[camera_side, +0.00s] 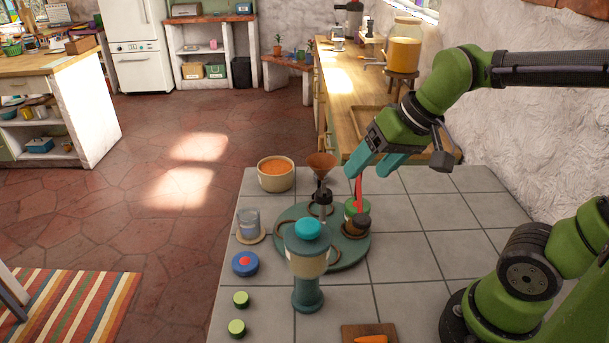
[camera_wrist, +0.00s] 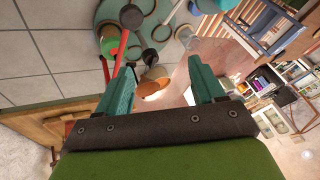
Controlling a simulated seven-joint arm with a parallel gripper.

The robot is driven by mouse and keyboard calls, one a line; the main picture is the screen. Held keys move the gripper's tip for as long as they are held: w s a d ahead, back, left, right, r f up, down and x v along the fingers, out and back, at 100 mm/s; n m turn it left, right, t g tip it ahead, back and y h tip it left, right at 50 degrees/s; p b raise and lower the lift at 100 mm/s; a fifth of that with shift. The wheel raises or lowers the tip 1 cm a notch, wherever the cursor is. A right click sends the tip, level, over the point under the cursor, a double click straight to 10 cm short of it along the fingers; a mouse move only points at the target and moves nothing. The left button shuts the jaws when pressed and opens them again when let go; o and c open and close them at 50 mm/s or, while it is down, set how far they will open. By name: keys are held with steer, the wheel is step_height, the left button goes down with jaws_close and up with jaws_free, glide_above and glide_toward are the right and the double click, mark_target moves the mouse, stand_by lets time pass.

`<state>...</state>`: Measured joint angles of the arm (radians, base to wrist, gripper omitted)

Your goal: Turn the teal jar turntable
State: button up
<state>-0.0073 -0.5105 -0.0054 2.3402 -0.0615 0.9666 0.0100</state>
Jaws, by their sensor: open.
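The teal turntable (camera_side: 350,252) lies flat on the grey tiled counter and also shows at the top of the wrist view (camera_wrist: 163,10). Brown ring-shaped holders sit on the disc. My gripper (camera_side: 368,172) is open above the turntable's back right, fingers pointing down, with nothing visibly held. A teal-topped grinder (camera_side: 308,262) hides part of the turntable's front.
An orange-filled bowl (camera_side: 276,176) and a brown funnel (camera_side: 322,164) stand behind the turntable. A glass on a coaster (camera_side: 249,224), a blue tin (camera_side: 245,263) and green lids (camera_side: 240,299) are at left. A wooden board (camera_side: 353,331) lies in front. Tiles at right are clear.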

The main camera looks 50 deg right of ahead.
steer(key=s, duration=0.2)
steer(key=s+t, duration=0.1)
steer(key=shift+s+a+t, duration=0.15)
steer(key=shift+s+t, duration=0.15)
steer(key=shift+s, duration=0.05)
steer(key=shift+r, duration=0.1)
